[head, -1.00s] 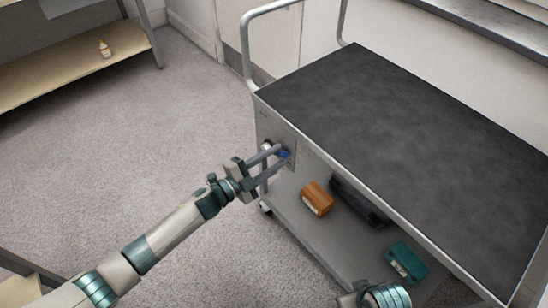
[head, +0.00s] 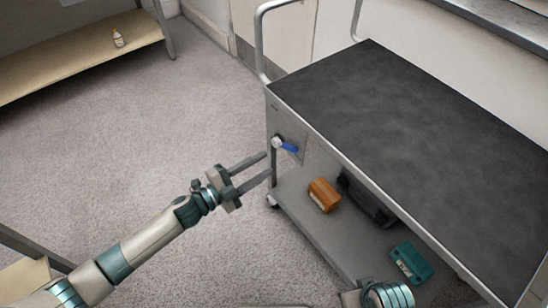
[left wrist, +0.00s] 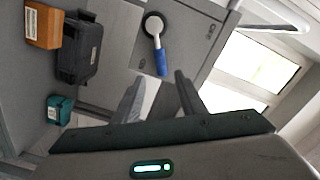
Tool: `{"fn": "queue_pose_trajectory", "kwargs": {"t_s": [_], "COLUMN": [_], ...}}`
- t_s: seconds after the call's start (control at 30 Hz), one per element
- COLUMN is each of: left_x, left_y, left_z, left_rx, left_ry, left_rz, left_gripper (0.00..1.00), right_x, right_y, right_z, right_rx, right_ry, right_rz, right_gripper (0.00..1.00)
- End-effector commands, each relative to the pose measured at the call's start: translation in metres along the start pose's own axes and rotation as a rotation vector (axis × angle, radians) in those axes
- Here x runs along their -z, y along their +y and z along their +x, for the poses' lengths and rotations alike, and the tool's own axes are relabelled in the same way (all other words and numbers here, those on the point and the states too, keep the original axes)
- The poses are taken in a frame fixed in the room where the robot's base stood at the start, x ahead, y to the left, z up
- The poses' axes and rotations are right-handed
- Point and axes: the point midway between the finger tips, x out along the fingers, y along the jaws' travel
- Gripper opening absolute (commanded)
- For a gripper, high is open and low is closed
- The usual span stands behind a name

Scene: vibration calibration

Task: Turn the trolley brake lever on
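The trolley brake lever has a round pale hub and a blue grip (head: 290,148). It is mounted on the grey end panel of the trolley (head: 410,105), below the dark top. In the head view the grip points right and slightly down from the hub; it also shows in the left wrist view (left wrist: 161,62), beyond the fingers. My left gripper (head: 268,164) is open and empty, its fingertips short of the lever and a little below it in the head view. In the left wrist view its two fingers (left wrist: 159,80) stand apart. My right gripper is out of view.
On the trolley's lower shelf are an orange box (head: 324,195), a black case (head: 366,197) and a teal box (head: 411,262). A shelf with a small bottle (head: 118,38) stands at the upper left. The carpet left of the trolley is clear.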

Motion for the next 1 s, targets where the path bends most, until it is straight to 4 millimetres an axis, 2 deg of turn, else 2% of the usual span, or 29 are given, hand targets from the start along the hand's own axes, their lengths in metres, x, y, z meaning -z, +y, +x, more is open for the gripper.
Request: {"fn": "queue_pose_trajectory", "kwargs": {"t_s": [0.03,0.2,0.43,0.6,1.0], "left_x": [-0.001,-0.001,-0.001,0.000,0.000], "left_y": [0.001,0.002,0.001,0.001,0.000], "left_z": [-0.012,-0.046,-0.079,-0.088,-0.090], "left_rx": [-0.002,-0.002,-0.001,0.000,0.000], "left_ry": [-0.002,-0.001,-0.001,0.000,0.000], "left_rz": [0.000,0.000,0.000,0.001,0.001], "left_gripper": [0.38,0.38,0.38,0.38,0.38], "right_x": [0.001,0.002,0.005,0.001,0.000], "right_y": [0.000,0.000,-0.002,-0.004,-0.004], "right_z": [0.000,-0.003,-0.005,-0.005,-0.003], "right_rx": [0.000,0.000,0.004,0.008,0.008], "right_ry": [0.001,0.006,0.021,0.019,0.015], "right_rz": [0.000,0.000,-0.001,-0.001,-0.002], "right_gripper": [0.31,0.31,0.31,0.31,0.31]}}
